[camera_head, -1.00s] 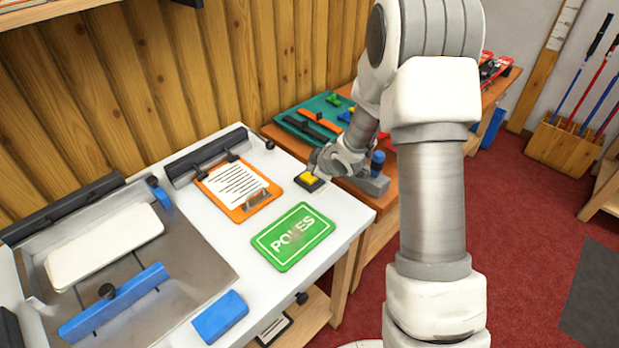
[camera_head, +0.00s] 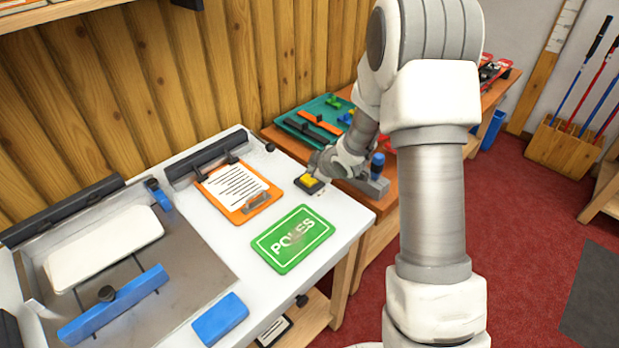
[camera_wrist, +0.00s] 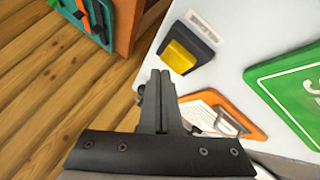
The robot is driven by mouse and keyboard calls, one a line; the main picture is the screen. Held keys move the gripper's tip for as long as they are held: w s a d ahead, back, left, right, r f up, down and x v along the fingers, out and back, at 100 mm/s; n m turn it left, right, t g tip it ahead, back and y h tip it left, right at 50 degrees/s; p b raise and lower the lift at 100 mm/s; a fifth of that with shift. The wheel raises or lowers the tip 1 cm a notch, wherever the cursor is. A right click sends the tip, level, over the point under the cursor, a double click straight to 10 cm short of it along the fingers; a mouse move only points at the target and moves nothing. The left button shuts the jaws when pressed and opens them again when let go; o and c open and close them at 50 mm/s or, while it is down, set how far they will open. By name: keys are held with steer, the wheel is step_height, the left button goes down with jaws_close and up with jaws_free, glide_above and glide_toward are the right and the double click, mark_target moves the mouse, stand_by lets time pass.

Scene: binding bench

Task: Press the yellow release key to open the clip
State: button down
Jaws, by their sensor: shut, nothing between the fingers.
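The yellow release key (camera_head: 310,181) sits on a small dark base at the right back of the white bench. In the wrist view the yellow key (camera_wrist: 181,57) is just beyond my fingertips and a little to the right. My gripper (camera_wrist: 158,76) is shut and empty, its two fingers together. In the head view my gripper (camera_head: 318,164) is close to the key, partly hidden by my wrist. Whether it touches the key I cannot tell. An orange clipboard (camera_head: 262,206) with a printed sheet and a metal clip (camera_head: 256,200) lies left of the key; a black bar (camera_head: 206,158) lies behind it.
A green sign (camera_head: 293,238) lies in front of the key. A blue block (camera_head: 220,318) and a grey tray with a blue bar (camera_head: 113,304) are at the left. A teal tray (camera_head: 322,106) with tools stands on the wooden table behind.

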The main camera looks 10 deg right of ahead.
mark_target(312, 180)
steer(key=shift+f, duration=0.2)
stand_by(0.6)
steer(key=shift+f+b, duration=0.25)
steer(key=shift+b, duration=0.15)
steer(key=shift+f+b, duration=0.6)
steer(key=shift+f, duration=0.05)
stand_by(0.6)
stand_by(0.3)
steer(key=shift+r+p, duration=0.85)
steer(key=shift+r, duration=0.2)
step_height(312, 180, up, 5)
steer(key=p, duration=0.4)
steer(key=shift+r, duration=0.1)
stand_by(0.9)
